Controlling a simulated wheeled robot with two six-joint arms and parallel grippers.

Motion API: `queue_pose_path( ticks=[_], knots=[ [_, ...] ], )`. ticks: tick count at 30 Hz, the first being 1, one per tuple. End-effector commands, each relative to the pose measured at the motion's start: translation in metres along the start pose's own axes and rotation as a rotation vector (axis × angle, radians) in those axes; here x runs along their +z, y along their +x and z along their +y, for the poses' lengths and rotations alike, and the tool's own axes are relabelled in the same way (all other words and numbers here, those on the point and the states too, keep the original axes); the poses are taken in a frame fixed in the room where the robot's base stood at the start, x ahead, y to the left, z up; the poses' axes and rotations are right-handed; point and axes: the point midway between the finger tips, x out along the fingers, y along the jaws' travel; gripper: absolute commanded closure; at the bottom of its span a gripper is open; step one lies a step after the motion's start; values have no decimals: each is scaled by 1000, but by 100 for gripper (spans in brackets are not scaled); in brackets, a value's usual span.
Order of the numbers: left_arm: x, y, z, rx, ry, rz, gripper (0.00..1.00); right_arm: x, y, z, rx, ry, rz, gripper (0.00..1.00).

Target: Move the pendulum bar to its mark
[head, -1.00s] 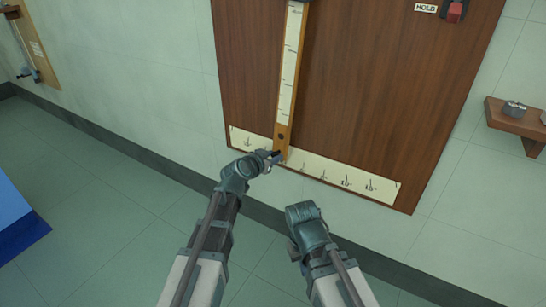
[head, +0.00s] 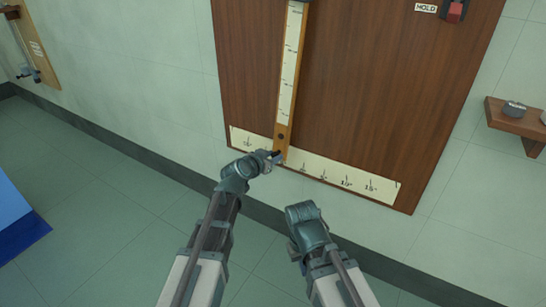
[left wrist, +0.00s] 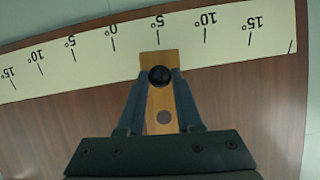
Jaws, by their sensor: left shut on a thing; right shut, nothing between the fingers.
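The pendulum bar (head: 291,75) is a long yellow-brown strip with a pale scale, hanging on the brown wall panel. Its lower end lies at the pale angle scale (head: 335,178). In the left wrist view, which looks upside down, the bar end (left wrist: 159,58) is beside the 5° mark on the right of 0. My left gripper (head: 275,156) is shut on the black knob (left wrist: 160,77) near the bar's lower end. My right gripper (head: 303,215) is low in front of the panel, apart from it; it is shut and empty, its fingertips hard to make out.
A HOLD label (head: 426,8) and a red switch (head: 455,11) are at the panel's top right. A small wooden shelf (head: 515,119) with dark items juts from the wall at right. A blue block (head: 17,220) stands at left.

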Motion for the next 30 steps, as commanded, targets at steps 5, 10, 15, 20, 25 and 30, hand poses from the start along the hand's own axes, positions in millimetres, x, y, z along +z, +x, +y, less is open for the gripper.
queue_pose_path(
  ticks=[5, 10, 15, 20, 25, 30],
  knots=[
    [0, 0, 8, 4, -7, 0, 100, 0, 0, 0, 0, 0, 0, 100],
    [-1, -1, 46, 23, -43, -1, 100, 0, 2, 0, 0, 1, 0, 100],
    [-3, -1, 71, 32, -73, 0, 100, 0, 3, 0, 0, 1, 0, 100],
    [-3, -1, 76, 35, -82, 1, 100, 0, 3, 0, 0, 1, 0, 100],
    [-3, -1, 76, 34, -82, 1, 100, 0, 3, 0, 0, 1, 0, 100],
    [-3, -1, 75, 34, -82, 0, 42, 0, 3, 0, 0, 1, 0, 100]
  ],
)
